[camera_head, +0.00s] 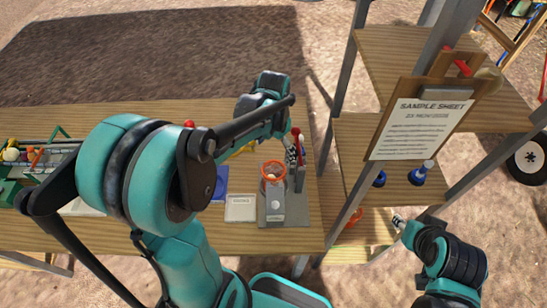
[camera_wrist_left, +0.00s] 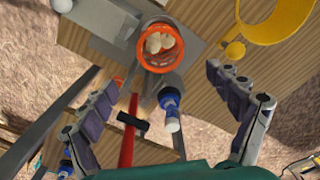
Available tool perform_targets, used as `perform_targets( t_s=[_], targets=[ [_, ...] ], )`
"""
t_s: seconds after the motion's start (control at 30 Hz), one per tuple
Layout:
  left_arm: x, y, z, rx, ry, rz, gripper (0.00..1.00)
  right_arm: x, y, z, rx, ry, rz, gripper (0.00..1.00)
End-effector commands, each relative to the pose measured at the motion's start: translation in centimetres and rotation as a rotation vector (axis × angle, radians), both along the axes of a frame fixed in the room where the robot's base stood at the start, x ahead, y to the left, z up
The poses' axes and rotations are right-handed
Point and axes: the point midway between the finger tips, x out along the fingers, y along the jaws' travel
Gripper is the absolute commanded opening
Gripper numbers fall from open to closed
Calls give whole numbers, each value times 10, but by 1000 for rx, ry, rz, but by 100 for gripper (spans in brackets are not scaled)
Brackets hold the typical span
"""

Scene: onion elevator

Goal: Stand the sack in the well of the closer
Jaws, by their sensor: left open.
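The closer (camera_head: 272,210) is a grey device near the right end of the wooden table. An orange ring (camera_head: 273,168) shows at its far end. In the left wrist view pale onions lie inside an orange mesh sack (camera_wrist_left: 160,62), open at the top and upright at the closer (camera_wrist_left: 105,22). How deep it sits in the well is hidden. My left gripper (camera_head: 291,148) is beyond the ring, partly hidden by its arm; in the left wrist view its fingers (camera_wrist_left: 165,105) are spread, with no sack between them. My right gripper (camera_head: 398,222) is low at the right, its fingers unclear.
A red lever (camera_wrist_left: 128,130) with a black part and a blue-and-white item (camera_wrist_left: 169,102) show near the left fingers. A yellow ring-shaped thing (camera_wrist_left: 262,42) lies beside the closer. A shelf with a sample sheet (camera_head: 425,122) stands at the right. A label card (camera_head: 240,208) lies left of the closer.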

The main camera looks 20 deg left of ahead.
Motion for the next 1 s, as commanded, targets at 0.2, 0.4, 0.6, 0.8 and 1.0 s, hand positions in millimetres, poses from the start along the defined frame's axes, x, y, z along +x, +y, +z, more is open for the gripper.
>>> perform_targets(
  t_s=[0.2, 0.4, 0.6, 0.8, 1.0],
  targets=[
    [-29, -14, 32, 5, -134, 68, 90, 0, 0, 0, 0, 0, 0, 40],
    [-71, -31, 60, -20, -353, 184, 90, 0, 0, 0, 0, 0, 0, 40],
    [-102, -43, 66, -70, -525, 275, 90, 0, 0, 0, 0, 0, 0, 40],
    [-113, -47, 66, -101, -600, 315, 90, 0, 0, 0, 0, 0, 0, 40],
    [-113, -47, 66, -105, -608, 320, 90, 0, 0, 0, 0, 0, 0, 40]
  ],
)
